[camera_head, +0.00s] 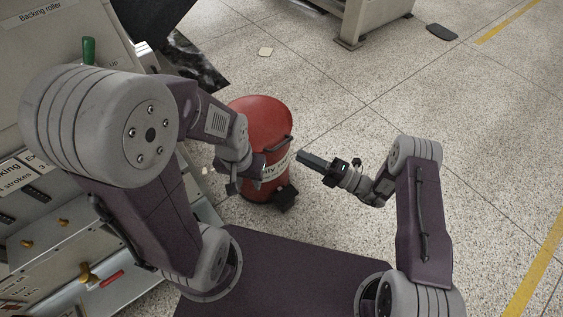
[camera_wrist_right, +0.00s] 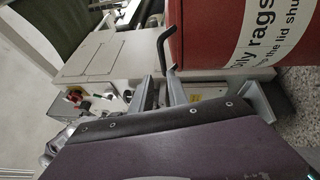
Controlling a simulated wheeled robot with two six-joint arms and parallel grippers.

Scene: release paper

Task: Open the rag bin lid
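The red rag bin (camera_head: 262,115) stands on the floor in the middle of the head view, its lid down. A dark bar handle (camera_head: 279,146) sits at the lid's front right, above a white label. A black pedal (camera_head: 285,197) is at the foot. My left gripper (camera_head: 248,181) is open and empty in front of the bin, hiding part of its front. My right gripper (camera_head: 310,161) is right of the bin, pointing at it, apart from the handle.
A grey machine (camera_head: 40,215) with knobs and levers stands close on the left, near my left arm. A table leg stand (camera_head: 352,35) is at the back. A dark flat object (camera_head: 442,32) lies at the upper right. The speckled floor right of the bin is clear.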

